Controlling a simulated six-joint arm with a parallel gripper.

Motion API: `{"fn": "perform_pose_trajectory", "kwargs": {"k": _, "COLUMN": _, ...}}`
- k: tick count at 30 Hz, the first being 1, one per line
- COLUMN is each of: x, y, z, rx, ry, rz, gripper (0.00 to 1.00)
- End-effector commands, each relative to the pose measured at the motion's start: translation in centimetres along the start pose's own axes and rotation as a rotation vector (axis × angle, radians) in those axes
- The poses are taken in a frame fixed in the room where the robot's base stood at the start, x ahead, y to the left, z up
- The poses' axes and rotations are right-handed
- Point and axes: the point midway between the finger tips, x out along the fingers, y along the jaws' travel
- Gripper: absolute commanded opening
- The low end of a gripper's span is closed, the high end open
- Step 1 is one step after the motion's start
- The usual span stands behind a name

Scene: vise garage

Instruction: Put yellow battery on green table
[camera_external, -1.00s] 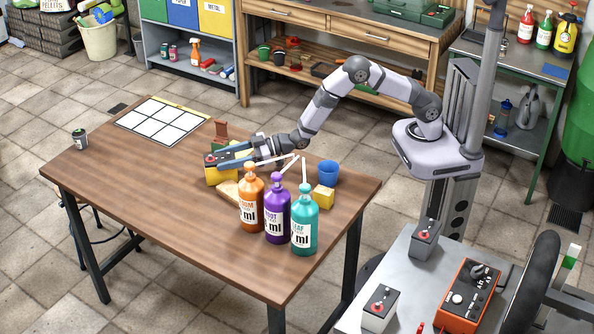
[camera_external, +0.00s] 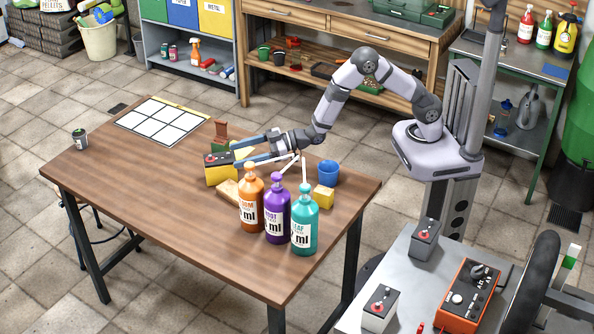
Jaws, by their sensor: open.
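The yellow battery (camera_external: 219,174) stands on the brown wooden table (camera_external: 130,195), with a dark top and a red knob. My gripper (camera_external: 236,154) is open and empty, its blue fingers pointing left at the battery. The fingertips are beside or just over the battery's right edge; I cannot tell whether they touch it. The likely green table (camera_external: 533,68) is the green-framed one at the back right, with a grey top carrying several bottles.
Orange (camera_external: 250,208), purple (camera_external: 277,218) and teal (camera_external: 304,226) pump bottles stand in front of my gripper. A blue cup (camera_external: 328,172), a yellow block (camera_external: 323,196) and a sponge-like piece (camera_external: 229,192) are close by. The wooden table's left front is clear.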

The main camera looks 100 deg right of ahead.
Motion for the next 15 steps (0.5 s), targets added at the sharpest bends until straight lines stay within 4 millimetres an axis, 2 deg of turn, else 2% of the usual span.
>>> {"fn": "perform_pose_trajectory", "kwargs": {"k": 6, "x": -3.4, "y": 0.0, "z": 0.1, "rx": 0.0, "ry": -0.001, "rz": 0.0, "gripper": 0.69}}
{"fn": "perform_pose_trajectory", "kwargs": {"k": 15, "x": -6.3, "y": 0.0, "z": 0.0, "rx": 0.0, "ry": 0.001, "rz": 0.001, "gripper": 0.69}}
